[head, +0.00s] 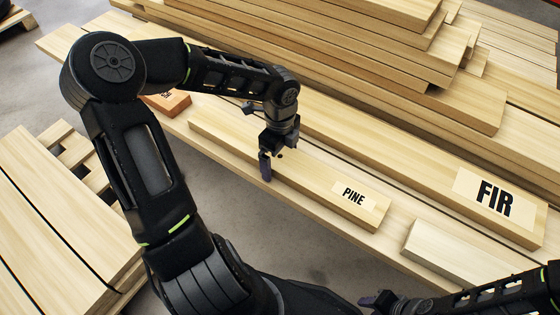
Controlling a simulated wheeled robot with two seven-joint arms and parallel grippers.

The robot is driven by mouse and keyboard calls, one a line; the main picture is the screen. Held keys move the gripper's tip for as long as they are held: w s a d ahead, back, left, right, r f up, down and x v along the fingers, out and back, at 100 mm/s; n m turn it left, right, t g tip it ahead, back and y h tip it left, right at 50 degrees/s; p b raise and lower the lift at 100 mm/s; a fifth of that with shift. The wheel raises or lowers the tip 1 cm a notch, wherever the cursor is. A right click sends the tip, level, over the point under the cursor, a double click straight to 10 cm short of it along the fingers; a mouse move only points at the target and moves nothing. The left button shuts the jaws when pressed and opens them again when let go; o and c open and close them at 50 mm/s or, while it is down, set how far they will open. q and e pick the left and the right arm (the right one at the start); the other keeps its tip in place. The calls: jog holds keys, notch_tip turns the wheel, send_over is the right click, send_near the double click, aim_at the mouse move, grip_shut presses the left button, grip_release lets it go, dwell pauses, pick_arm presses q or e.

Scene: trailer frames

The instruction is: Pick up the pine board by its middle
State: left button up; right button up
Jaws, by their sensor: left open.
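The pine board (313,181) is a pale block with a "PINE" label near its right end. It lies on a long plank (356,232) near the front edge. My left gripper (268,160) points down at about the middle of the board and covers part of it. Its jaws are open, with one dark fingertip showing at the board's near side. I cannot tell whether it touches the board. My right gripper (381,300) shows at the bottom edge, low and away from the board; its jaws are not clear.
A larger board labelled "FIR" (440,183) lies behind the pine board. A pale unlabelled block (455,255) is at right, and a reddish block (169,102) is at left behind my arm. Stacked lumber (380,50) rises behind. More boards (50,215) lie at left.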

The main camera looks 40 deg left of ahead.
pick_arm(q)
jog(key=shift+c, duration=0.2)
dwell(0.3)
jog(key=shift+r, duration=0.1)
jog(key=c, duration=2)
